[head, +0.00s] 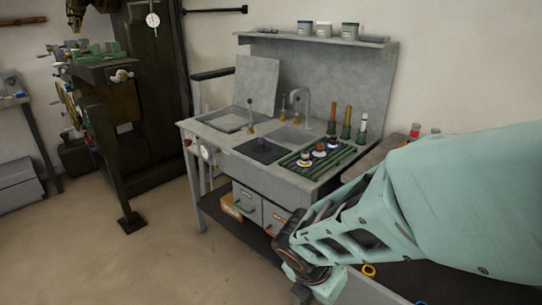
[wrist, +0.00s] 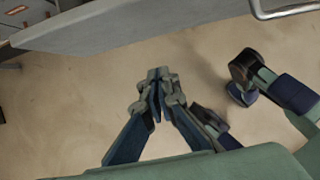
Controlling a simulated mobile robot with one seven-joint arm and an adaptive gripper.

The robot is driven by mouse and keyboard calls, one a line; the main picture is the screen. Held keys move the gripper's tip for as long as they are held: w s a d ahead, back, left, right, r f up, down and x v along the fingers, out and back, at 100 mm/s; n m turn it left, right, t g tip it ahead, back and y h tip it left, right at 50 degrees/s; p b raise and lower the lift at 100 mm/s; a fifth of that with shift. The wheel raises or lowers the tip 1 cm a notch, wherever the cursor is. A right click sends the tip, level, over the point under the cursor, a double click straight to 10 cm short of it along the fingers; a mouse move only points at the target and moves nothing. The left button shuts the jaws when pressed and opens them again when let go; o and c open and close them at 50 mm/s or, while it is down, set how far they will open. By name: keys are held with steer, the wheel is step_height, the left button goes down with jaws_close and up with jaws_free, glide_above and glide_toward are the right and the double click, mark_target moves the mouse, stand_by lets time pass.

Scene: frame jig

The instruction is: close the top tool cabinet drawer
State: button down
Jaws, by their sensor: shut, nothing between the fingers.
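In the head view, a grey-edged drawer (head: 368,290) with a dark inside shows at the bottom right, pulled open. A yellow ring (head: 369,270) lies in it. My arm covers much of the cabinet around it. My gripper (head: 302,292) is low, beside the left end of this drawer. In the wrist view, my gripper (wrist: 160,76) is shut and empty above the bare floor. A long grey panel (wrist: 150,27), likely the drawer front, lies just ahead of the fingertips, with a gap visible between. A pale metal handle (wrist: 284,12) shows at the top right.
A grey workbench (head: 270,178) with a sink and upright tools stands behind my gripper, with grey drawers (head: 262,209) on its lower shelf. A dark green machine (head: 135,100) stands at the left. The floor (head: 130,255) at front left is clear.

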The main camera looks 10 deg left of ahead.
steer(key=b, duration=0.8)
glide_toward(339, 300)
step_height(339, 300, down, 5)
steer(key=s+a, duration=0.1)
steer(key=s, duration=0.1)
steer(key=w, duration=0.1)
steer(key=w+d, duration=0.1)
steer(key=w, duration=0.1)
steer(key=shift+w+d+r, duration=0.1)
steer(key=shift+d+r, duration=0.25)
steer(key=shift+d, duration=0.05)
steer(key=shift+w+d+p, duration=0.1)
steer(key=shift+p, duration=0.2)
